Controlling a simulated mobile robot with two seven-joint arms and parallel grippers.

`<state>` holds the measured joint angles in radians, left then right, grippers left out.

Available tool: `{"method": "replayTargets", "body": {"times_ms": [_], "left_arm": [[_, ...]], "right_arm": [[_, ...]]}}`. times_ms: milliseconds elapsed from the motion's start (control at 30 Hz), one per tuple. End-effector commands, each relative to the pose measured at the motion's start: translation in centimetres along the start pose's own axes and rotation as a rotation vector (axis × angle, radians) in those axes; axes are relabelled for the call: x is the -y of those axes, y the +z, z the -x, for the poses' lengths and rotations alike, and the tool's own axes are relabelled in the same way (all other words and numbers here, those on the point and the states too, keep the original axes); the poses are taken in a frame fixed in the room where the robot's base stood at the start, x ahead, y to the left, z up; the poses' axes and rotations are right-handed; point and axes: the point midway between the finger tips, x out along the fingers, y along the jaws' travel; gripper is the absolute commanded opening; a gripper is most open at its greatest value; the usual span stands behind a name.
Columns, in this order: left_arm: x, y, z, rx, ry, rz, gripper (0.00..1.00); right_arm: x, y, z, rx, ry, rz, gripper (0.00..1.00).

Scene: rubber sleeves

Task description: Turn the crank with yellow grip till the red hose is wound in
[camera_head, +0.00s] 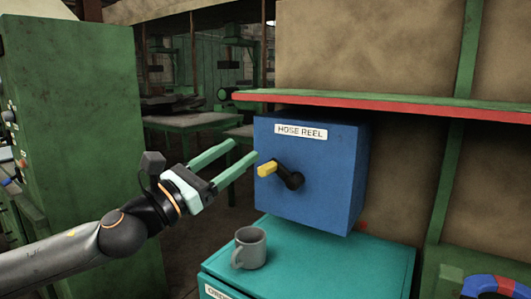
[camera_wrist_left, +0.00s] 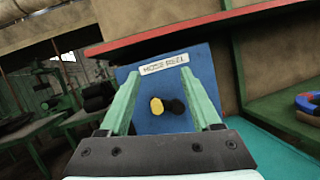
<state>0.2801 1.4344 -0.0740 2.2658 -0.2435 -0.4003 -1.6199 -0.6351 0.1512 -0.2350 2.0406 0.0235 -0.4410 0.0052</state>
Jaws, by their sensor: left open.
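A blue box labelled "HOSE REEL" (camera_head: 330,190) stands above a teal cabinet. On its front is a black crank (camera_head: 291,180) with a yellow grip (camera_head: 267,169) pointing left. My left gripper (camera_head: 245,155) is open and empty, its two green fingers reaching toward the box just left of the yellow grip. In the left wrist view the yellow grip (camera_wrist_left: 156,106) shows between the open fingers, beyond them, apart from both as far as I can tell. A small red bit (camera_head: 363,226) shows by the box's lower right edge; I cannot tell whether it is the hose. My right gripper is not seen.
A grey mug (camera_head: 250,248) stands on the teal cabinet (camera_head: 375,262) below the box. A green shelf with a red edge (camera_head: 400,107) runs above the box. A green cabinet (camera_head: 75,130) stands at left. A blue and red ring-shaped thing (camera_head: 497,285) lies at lower right.

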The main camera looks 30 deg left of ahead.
Motion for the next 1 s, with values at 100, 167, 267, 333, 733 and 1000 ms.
{"method": "replayTargets", "body": {"times_ms": [100, 167, 267, 333, 733, 1000], "left_arm": [[-0.1, -2.4, 0.8, -0.156, 0.101, 0.208, 0.65], [0.0, -3.8, 1.4, -0.221, 0.143, 0.276, 0.65], [0.1, -5.4, 2.3, -0.297, 0.191, 0.348, 0.65], [0.2, -6.1, 2.6, -0.325, 0.209, 0.372, 0.65], [-0.3, -6.7, 0.6, -0.328, 0.219, 0.387, 0.65], [-0.7, -8.1, -2.8, -0.329, 0.217, 0.384, 0.65]], "right_arm": [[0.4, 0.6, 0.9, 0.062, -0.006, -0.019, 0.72], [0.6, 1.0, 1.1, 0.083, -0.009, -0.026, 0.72], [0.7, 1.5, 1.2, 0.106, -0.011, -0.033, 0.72], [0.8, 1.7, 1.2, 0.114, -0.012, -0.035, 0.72], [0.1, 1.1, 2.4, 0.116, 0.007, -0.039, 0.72], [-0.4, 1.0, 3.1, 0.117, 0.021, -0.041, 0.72]]}}
